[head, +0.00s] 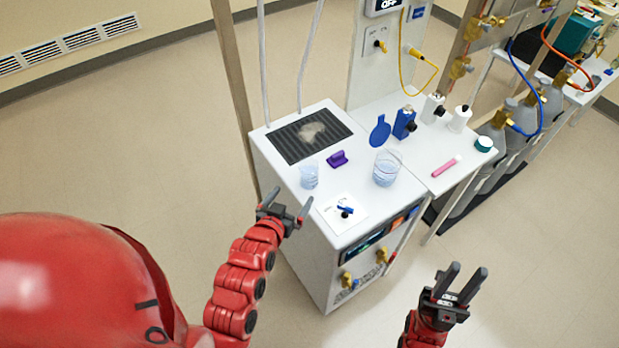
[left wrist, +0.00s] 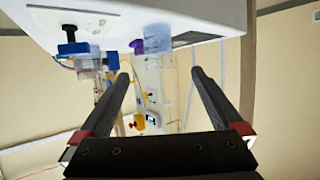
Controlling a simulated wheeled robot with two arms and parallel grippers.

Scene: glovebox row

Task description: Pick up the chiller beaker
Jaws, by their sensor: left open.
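Two clear beakers with pale blue contents stand upright on the white chiller cabinet (head: 290,240). The small beaker (head: 309,177) is near the front left edge; the larger beaker (head: 386,169) is further right. Which is the chiller beaker is not marked. My left gripper (head: 289,198) is open and empty, just off the cabinet's left edge, below and left of the small beaker and apart from it. In the left wrist view its open fingers (left wrist: 158,82) point towards a purplish, partly see-through shape at the cabinet edge. My right gripper (head: 467,272) is open and empty, right of the cabinet.
A purple object (head: 337,159) sits between the beakers. A blue valve-like piece (head: 345,210) lies on a white sheet in front. A dark grille (head: 310,135) is behind. Bottles, a pink tube (head: 446,167) and a teal-lidded jar (head: 484,144) are on the side bench.

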